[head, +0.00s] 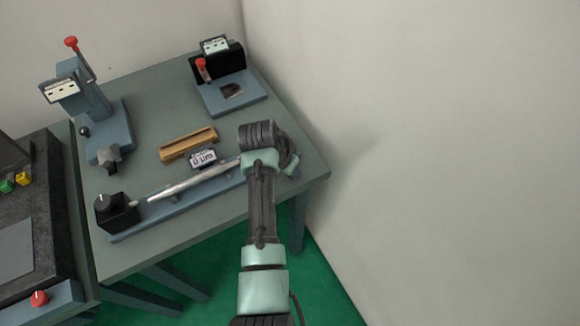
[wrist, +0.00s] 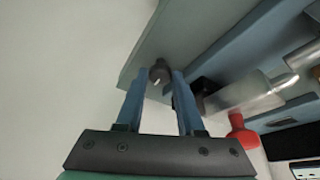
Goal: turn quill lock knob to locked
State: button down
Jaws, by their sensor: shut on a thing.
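In the wrist view, a small dark round knob (wrist: 160,70) with a short pale mark sits between the two blue fingers of my gripper (wrist: 157,76). The fingers are shut on this knob, at the right end of the blue base with the long silver bar (head: 190,184). In the head view, my own arm and wrist hide the knob and the fingertips. Whether the pale mark points at a locked position cannot be told, as no legend around the knob is readable.
A black block with a knob (head: 104,203) stands at the base's left end. A red-knobbed stand (head: 90,95) is at back left. The wall is close on the right.

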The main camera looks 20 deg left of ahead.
jog(key=shift+m, duration=0.6)
jog(key=c, duration=0.5)
grip_release()
